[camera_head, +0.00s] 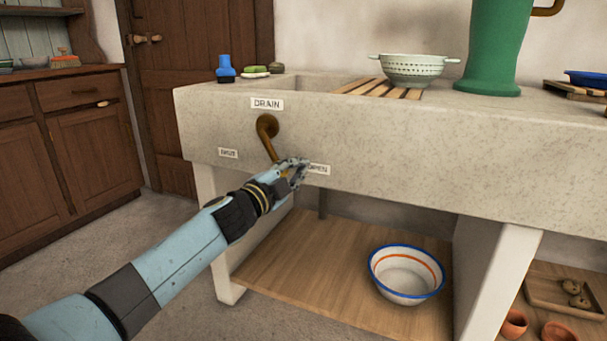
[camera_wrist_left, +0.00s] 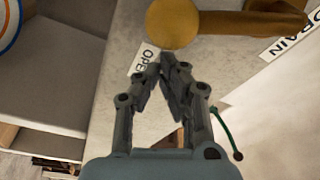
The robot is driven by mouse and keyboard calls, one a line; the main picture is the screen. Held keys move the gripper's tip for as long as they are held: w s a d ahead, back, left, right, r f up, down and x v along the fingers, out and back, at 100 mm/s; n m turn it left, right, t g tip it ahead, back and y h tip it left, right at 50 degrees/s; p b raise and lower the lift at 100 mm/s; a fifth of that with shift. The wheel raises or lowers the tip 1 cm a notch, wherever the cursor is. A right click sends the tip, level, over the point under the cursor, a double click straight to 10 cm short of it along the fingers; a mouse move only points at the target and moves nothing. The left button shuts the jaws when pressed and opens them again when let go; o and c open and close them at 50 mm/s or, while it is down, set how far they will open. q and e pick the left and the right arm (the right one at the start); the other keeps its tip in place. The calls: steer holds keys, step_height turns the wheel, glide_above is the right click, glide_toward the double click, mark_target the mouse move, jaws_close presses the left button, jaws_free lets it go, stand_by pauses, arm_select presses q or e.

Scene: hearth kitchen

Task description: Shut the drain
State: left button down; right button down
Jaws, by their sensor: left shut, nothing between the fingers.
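The drain lever (camera_head: 268,138) is a brass handle on the front of the stone sink, below a DRAIN label (camera_head: 267,104). It slants down and to the right from its pivot, toward the OPEN label (camera_head: 319,169). A SHUT label (camera_head: 228,153) is at the left. My left gripper (camera_head: 301,164) is shut and empty at the lever's lower end, partly hiding it and the OPEN label. In the left wrist view, the lever's round knob (camera_wrist_left: 173,22) is just beyond my fingertips (camera_wrist_left: 168,62); contact is not clear. My right gripper is not in view.
The sink (camera_head: 440,135) holds a colander (camera_head: 412,69) on a slatted rack and a green pitcher (camera_head: 494,45). A blue bottle (camera_head: 225,69) stands at its left corner. Below, a bowl (camera_head: 406,274) sits on a wooden shelf (camera_head: 290,265). The floor at the left is clear.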

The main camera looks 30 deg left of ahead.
arm_select(q)
steer(key=shift+s+a+f, duration=0.1)
steer(key=shift+a, duration=0.25)
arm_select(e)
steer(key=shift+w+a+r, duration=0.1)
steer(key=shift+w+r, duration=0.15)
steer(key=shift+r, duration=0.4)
